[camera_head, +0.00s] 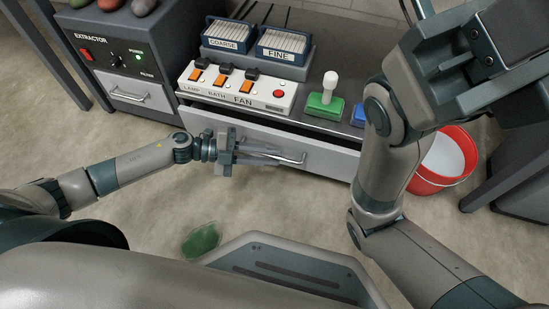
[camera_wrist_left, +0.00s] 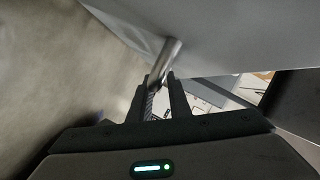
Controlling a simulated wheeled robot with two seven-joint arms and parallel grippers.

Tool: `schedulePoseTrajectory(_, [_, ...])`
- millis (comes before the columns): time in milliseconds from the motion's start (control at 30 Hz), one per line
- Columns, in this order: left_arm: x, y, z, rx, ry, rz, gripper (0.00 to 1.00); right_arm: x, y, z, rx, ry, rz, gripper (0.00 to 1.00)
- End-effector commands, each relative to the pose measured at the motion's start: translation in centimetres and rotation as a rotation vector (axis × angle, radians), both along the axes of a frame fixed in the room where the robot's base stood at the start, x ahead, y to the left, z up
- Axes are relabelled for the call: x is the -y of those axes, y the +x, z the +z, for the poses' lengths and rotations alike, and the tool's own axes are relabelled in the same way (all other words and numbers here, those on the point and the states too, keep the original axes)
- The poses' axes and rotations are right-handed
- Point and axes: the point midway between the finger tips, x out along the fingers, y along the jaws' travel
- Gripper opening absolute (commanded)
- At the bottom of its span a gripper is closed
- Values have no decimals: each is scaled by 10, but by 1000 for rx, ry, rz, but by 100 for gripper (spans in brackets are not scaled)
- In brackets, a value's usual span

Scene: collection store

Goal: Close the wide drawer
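The wide drawer (camera_head: 262,138) under the workbench stands partly open, its pale front out from the bench with a dark gap above it. Its metal bar handle (camera_head: 292,159) runs across the front. My left gripper (camera_head: 262,154) is at the handle. In the left wrist view the bar (camera_wrist_left: 171,55) enters between the two close-set fingers (camera_wrist_left: 163,92), which appear shut on it. The fingers hide part of the handle. My right arm is raised at the right, its gripper end (camera_head: 470,65) near the top right; its fingers cannot be made out clearly.
The bench carries a switch panel (camera_head: 238,91), filter boxes (camera_head: 284,47) and a green block with a white knob (camera_head: 325,98). A grey extractor (camera_head: 118,57) stands left. A red bucket (camera_head: 443,160) stands right. A green patch (camera_head: 201,240) lies on open floor.

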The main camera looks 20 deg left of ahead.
Motion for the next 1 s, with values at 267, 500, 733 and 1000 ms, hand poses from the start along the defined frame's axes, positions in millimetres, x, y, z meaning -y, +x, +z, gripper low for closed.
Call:
schedulePoseTrajectory(267, [16,5,-4,0,1,1,17,1,2,-2,-4,-2,-9,44])
schedulePoseTrajectory(500, [16,5,-4,-1,0,1,17,2,2,-1,-3,1,-8,44])
schedulePoseTrajectory(733, [16,5,-4,0,1,1,0,1,1,-1,-2,0,-5,44])
schedulePoseTrajectory(1000, [17,23,-3,3,1,3,0,1,1,1,1,-1,-4,44])
